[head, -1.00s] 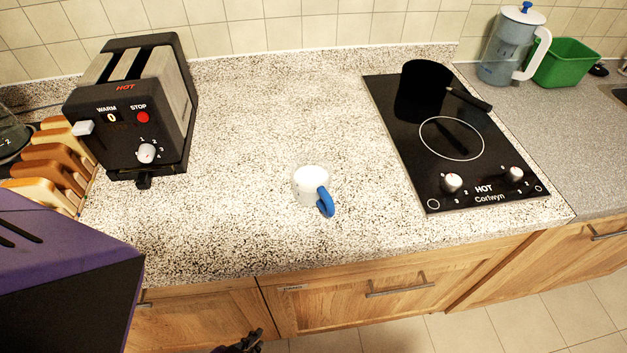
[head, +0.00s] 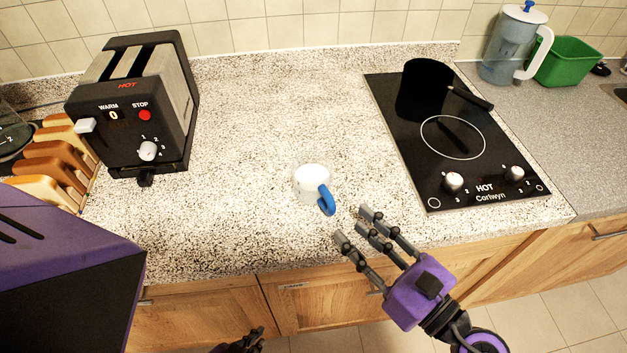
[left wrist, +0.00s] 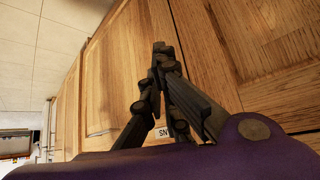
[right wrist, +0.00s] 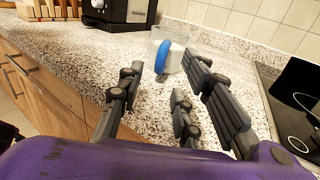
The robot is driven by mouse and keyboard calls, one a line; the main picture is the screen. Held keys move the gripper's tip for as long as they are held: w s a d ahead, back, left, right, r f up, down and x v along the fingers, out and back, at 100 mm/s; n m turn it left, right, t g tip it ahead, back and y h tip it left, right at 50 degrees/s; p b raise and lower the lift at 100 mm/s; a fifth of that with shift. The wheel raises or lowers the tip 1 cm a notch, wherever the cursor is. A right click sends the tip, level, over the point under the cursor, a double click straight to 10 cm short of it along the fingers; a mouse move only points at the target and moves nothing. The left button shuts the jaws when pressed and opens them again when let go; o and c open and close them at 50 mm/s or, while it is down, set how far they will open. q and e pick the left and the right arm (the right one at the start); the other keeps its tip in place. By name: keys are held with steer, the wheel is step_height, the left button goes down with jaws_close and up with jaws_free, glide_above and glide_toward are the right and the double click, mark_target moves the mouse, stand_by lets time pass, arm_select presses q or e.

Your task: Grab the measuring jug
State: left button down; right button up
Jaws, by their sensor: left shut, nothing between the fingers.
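The measuring jug is a small clear cup with white contents (head: 311,181) and a blue handle (head: 326,200). It stands upright on the speckled counter, handle towards the front right. My right gripper (head: 352,224) is open and empty, with its fingers just in front and to the right of the jug, not touching it. In the right wrist view the jug (right wrist: 178,60) shows beyond the spread fingers (right wrist: 165,85). My left gripper (head: 252,335) is low in front of the cabinet doors; its fingers are closed together and empty in the left wrist view (left wrist: 158,50).
A black toaster (head: 140,105) and a rack of toast (head: 50,165) stand at the left. A black hob (head: 425,170) with a dark pan (head: 424,88) is at the right. A filter jug (head: 508,50) and green tub (head: 562,62) stand further back. Counter around the jug is clear.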

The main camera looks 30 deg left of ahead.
mark_target(334, 210)
steer(key=x, duration=0.2)
steer(key=p+x, duration=0.1)
steer(key=x, duration=0.3)
steer(key=shift+w+a+r+p, duration=0.2)
steer(key=shift+a+r+p, duration=0.1)
steer(key=shift+a+p, duration=0.05)
steer(key=shift+w+a+f, duration=0.1)
steer(key=shift+w+a, duration=0.05)
steer(key=shift+a, duration=0.15)
steer(key=shift+c, duration=0.4)
steer(key=shift+d, duration=0.1)
steer(key=c, duration=0.6)
jaws_close()
